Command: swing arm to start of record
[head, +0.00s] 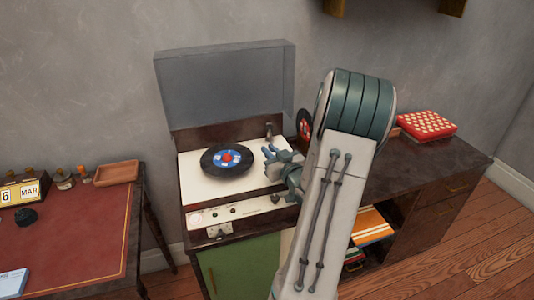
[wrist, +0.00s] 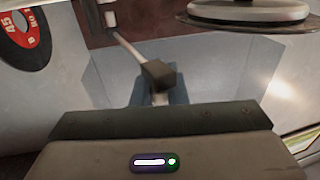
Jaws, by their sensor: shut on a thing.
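The black record (head: 212,165) with a blue and red label lies flat on the white turntable deck (head: 195,192). Its dark edge also shows at the upper right of the wrist view (wrist: 232,22). The tonearm (wrist: 126,44) is a thin pale rod with a dark block-shaped head (wrist: 160,74). Its pivot (head: 269,130) stands at the back right of the deck. My gripper (head: 269,153) is low over the deck, just right of the record. In the wrist view my gripper (wrist: 158,94) is shut on the tonearm at its head end. The gripped part is largely hidden.
The clear lid (head: 225,88) stands open behind the deck. A second record (head: 304,124) with a red label stands upright to the right, close to my arm. A red checked box (head: 428,125) is on the cabinet. A red-topped desk (head: 75,235) is at left.

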